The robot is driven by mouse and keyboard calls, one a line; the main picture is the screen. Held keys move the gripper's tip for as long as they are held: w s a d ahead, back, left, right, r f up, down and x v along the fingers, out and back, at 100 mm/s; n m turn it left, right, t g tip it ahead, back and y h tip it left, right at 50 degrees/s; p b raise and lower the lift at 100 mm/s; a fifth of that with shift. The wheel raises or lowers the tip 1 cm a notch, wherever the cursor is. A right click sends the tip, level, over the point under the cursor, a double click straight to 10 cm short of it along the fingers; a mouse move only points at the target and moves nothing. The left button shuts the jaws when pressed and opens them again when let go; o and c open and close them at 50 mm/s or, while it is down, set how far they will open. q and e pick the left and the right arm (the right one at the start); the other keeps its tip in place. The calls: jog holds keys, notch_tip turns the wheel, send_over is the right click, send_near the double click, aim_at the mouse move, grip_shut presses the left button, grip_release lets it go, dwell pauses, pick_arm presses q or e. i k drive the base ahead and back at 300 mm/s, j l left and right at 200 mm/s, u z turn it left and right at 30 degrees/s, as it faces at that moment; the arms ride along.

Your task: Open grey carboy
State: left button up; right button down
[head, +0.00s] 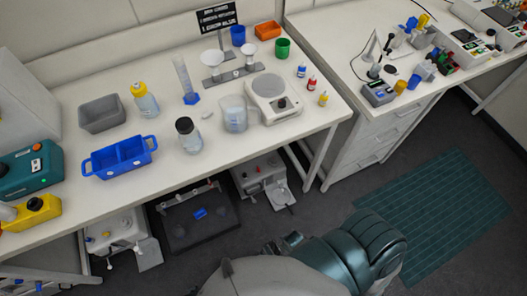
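A clear bottle with a dark grey or black cap (188,135) stands upright near the front of the white bench (85,205); it is the best match I see for the grey carboy. Its cap looks to be on. A similar bottle with a yellow cap (145,100) stands behind it to the left. Neither of my grippers can be made out. A grey and teal part of my own body fills the bottom middle, well away from the bottle.
A blue two-part tray (119,157) and grey bin (102,114) stand left of the dark-capped bottle. A clear beaker (235,115) and white balance (273,98) stand to its right, with a blue-footed cylinder (188,82) behind. Equipment (195,217) sits under the bench.

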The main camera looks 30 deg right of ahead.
aim_at(271, 176)
jog(key=z, duration=0.95)
